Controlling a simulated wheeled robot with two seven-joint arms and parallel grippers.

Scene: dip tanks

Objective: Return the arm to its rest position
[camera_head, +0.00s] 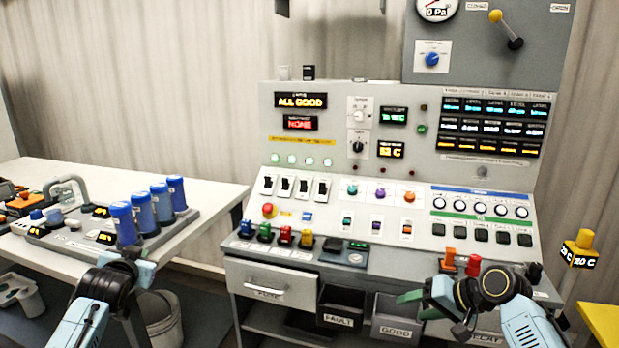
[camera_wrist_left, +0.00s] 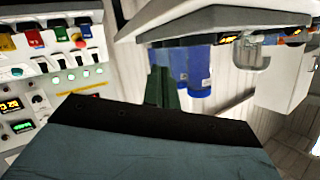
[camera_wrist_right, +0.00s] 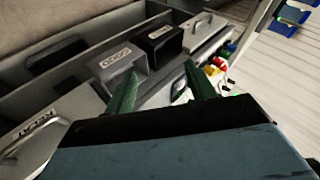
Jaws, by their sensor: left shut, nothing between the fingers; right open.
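My left gripper (camera_head: 140,268) is at the lower left of the head view, in front of the side table with the blue cylinders. In the left wrist view its green fingers (camera_wrist_left: 160,88) are together with nothing between them. My right gripper (camera_head: 408,304) is at the lower right of the head view, in front of the console's lower bins. In the right wrist view its green fingers (camera_wrist_right: 160,90) stand apart with nothing between them.
The control console (camera_head: 330,180) stands ahead, with switches and an "ALL GOOD" display (camera_head: 300,100). Bins marked FAULT (camera_head: 338,320) and GOOD (camera_head: 396,332) sit below it. Blue cylinders (camera_head: 143,210) stand on the white table (camera_head: 60,170) at left. A bucket (camera_head: 163,318) is on the floor.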

